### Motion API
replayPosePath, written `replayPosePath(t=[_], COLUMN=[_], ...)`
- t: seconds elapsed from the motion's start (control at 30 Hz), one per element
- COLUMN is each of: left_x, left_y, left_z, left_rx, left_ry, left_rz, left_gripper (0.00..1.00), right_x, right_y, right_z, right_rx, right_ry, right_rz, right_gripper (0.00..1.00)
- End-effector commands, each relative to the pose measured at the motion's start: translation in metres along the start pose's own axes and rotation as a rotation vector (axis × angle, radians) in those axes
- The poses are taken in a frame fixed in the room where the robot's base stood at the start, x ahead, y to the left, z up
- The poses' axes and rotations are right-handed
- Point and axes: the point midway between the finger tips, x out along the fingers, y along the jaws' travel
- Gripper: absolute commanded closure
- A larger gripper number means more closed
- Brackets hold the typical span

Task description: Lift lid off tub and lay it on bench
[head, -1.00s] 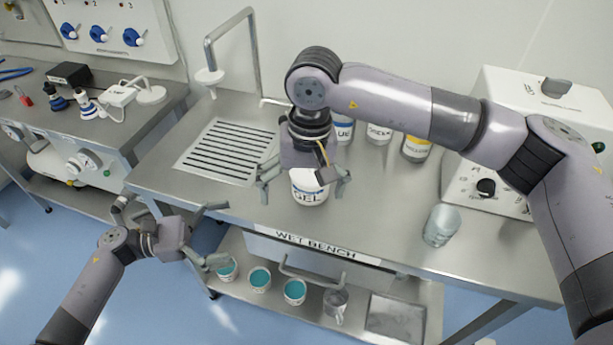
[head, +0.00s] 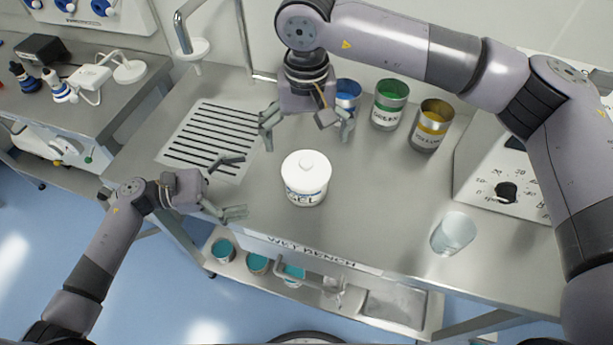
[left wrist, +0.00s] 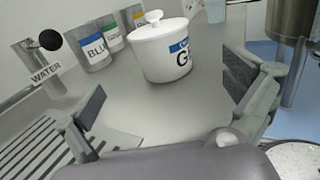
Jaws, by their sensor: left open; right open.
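The white GEL tub (head: 305,186) stands upright on the steel bench (head: 350,215), with its white knobbed lid (head: 306,166) on top. It also shows in the left wrist view (left wrist: 166,57), between and beyond the open fingers. My left gripper (head: 238,187) is open and empty, to the left of the tub and apart from it. My right gripper (head: 308,132) is open and empty, behind and above the tub, not touching it.
Blue (head: 347,96), green (head: 389,104) and yellow (head: 431,125) cans stand at the back. A clear beaker (head: 454,234) and a dial unit (head: 500,180) are at the right. A slotted drain (head: 212,138) lies left. Bench room is free right of the tub.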

Motion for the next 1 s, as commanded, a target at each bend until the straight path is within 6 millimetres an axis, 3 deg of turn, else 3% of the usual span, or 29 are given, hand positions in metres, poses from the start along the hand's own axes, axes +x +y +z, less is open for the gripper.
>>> replayPosePath(t=[0.3, 0.53, 0.7, 1.0], left_x=[0.066, 0.106, 0.123, 0.129], left_y=[0.0, 0.0, 0.0, 0.0], left_z=[0.001, 0.001, 0.001, 0.0], left_rx=[0.002, 0.001, 0.0, 0.001], left_ry=[-0.003, -0.003, -0.001, 0.0], left_rz=[-0.001, -0.001, -0.001, 0.0], left_gripper=[0.0, 0.0, 0.0, 0.0], right_x=[0.0, 0.0, 0.0, 0.0], right_y=[0.0, 0.0, 0.0, 0.0], right_z=[0.0, 0.0, 0.0, 0.0], right_rx=[0.0, 0.0, 0.0, 0.0], right_ry=[0.0, 0.0, 0.0, 0.0], right_rz=[0.0, 0.0, 0.0, 0.0], right_gripper=[0.0, 0.0, 0.0, 0.0])
